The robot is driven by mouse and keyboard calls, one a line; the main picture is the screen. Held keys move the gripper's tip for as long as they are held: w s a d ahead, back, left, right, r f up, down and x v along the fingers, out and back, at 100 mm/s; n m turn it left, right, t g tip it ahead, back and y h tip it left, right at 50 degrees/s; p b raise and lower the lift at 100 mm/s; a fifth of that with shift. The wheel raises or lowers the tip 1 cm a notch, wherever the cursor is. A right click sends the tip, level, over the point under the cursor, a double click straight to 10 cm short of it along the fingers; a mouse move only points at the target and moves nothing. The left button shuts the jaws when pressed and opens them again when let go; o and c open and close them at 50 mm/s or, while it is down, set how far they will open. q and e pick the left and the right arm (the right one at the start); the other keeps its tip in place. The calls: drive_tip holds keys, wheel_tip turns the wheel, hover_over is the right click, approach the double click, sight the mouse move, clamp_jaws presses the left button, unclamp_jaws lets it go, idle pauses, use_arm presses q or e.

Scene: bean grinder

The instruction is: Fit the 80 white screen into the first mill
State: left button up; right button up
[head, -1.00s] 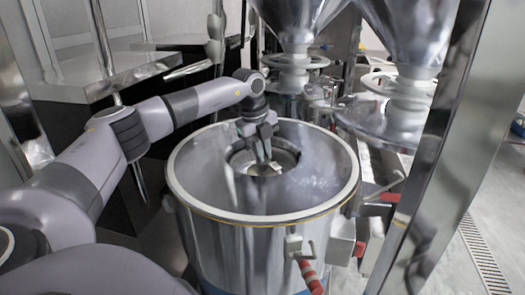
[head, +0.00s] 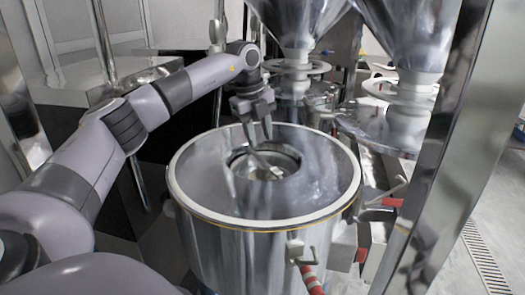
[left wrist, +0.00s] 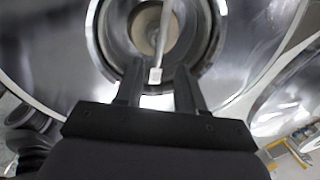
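The mill (head: 200,185) is a large steel drum with a pale rim, and it fills the middle of the head view. Its round top opening (head: 236,160) has a metal ring around it. A pale bar (head: 262,165) lies inside the opening; I take it for part of the white screen, but no 80 mark is legible. In the left wrist view the bar (left wrist: 166,35) crosses the ring (left wrist: 96,38), its white end near my fingers. My left gripper (head: 257,135) is above the opening, fingers apart and empty. My right gripper is out of view.
Two steel hoppers (head: 300,20) (head: 410,35) hang behind the mill. A steel post (head: 440,150) stands close on the right. Dark steel-topped cabinets (head: 85,95) stand at the left.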

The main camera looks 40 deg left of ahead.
use_arm(q)
drive_tip(key=r, duration=0.3)
drive_tip(key=s+r, duration=0.1)
drive_tip(key=r, duration=0.1)
drive_tip(key=shift+a, duration=0.15)
drive_tip(key=shift+f, duration=0.15)
